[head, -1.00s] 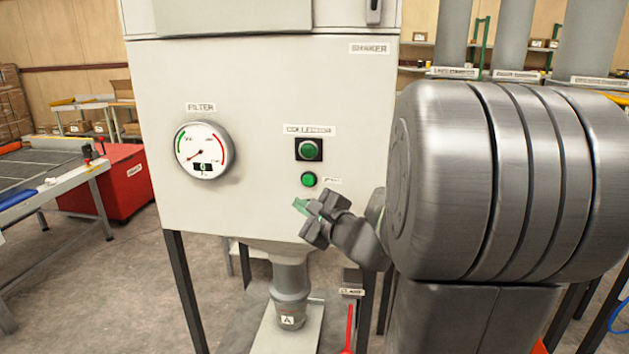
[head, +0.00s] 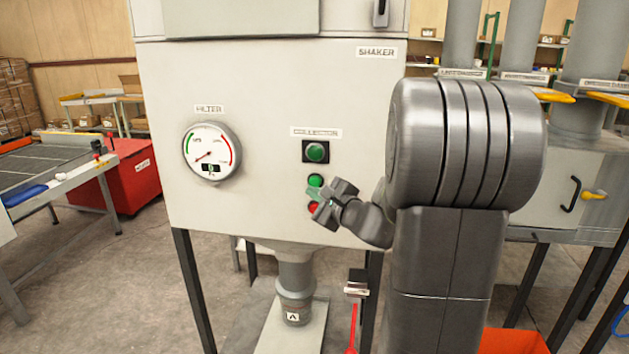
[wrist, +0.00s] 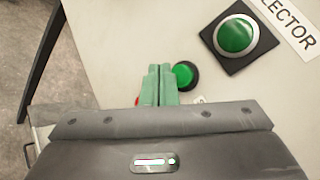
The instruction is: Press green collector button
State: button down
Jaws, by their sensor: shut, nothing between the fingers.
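The white cabinet (head: 270,90) carries a label reading COLLECTOR. Under it is a large green round lamp or button (head: 315,151) on a black square plate, also in the wrist view (wrist: 235,35). Below that is a smaller green button (head: 315,180) in a dark ring, seen in the wrist view (wrist: 184,75) just right of my fingertips.
A round filter gauge (head: 211,152) is on the cabinet left of the buttons. A grey duct (head: 294,285) hangs below the cabinet, with a red-handled lever (head: 352,325) right of it. A red bin (head: 128,178) and a table stand at the left.

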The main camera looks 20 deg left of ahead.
aim_at(309, 183)
jog(key=shift+w+a, duration=0.15)
jog(key=shift+w, duration=0.55)
jog(key=shift+w, duration=0.1)
dwell(1.5)
jog(key=shift+w+a, duration=0.1)
jog(key=shift+w, duration=0.2)
jog(key=shift+w+a+b, duration=0.15)
jog(key=shift+w+b, duration=0.2)
jog(key=shift+w, duration=0.15)
dwell(0.7)
jog(key=shift+s, duration=0.1)
jog(key=shift+s+d+b, duration=0.25)
jog(key=shift+s+b, duration=0.25)
jog(key=shift+s, duration=0.3)
jog(key=s+b, duration=0.1)
jog(key=s, duration=0.1)
jog(key=s+d, duration=0.1)
jog(key=s, duration=0.2)
jog(key=shift+b, duration=0.35)
